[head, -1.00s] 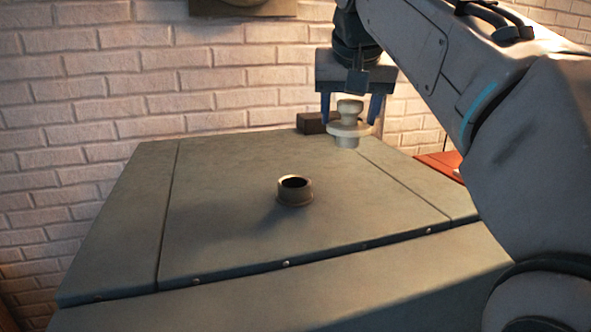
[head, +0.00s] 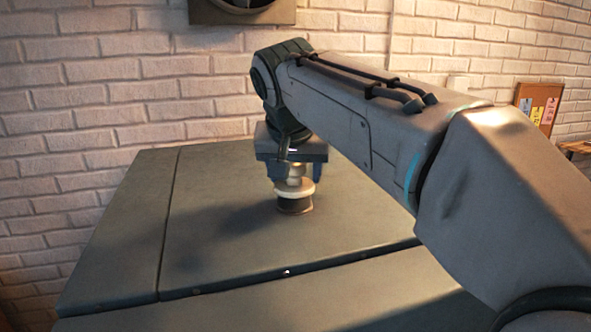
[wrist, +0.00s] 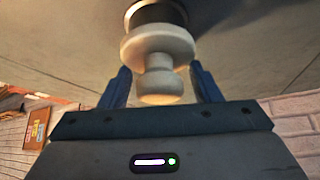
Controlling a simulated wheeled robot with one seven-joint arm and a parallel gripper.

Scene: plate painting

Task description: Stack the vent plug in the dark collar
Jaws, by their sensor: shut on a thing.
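The vent plug (head: 295,187) is pale, with a wide flange and a rounded knob. My gripper (head: 292,172) is above the table with its blue fingers on either side of the knob, shut on the plug. The dark collar (head: 295,206) stands on the grey-green table top, and the plug's flange is right over its mouth. In the wrist view the plug (wrist: 158,47) lines up with the collar (wrist: 158,12) behind it. The plug's lower stem is hidden, and I cannot tell whether the flange touches the rim.
The table top (head: 215,230) around the collar is clear, with seams and small rivets along its front. A white brick wall (head: 80,90) stands behind it, with a dark round-holed fixture (head: 243,8) at the top. A notice board (head: 540,107) hangs at the right.

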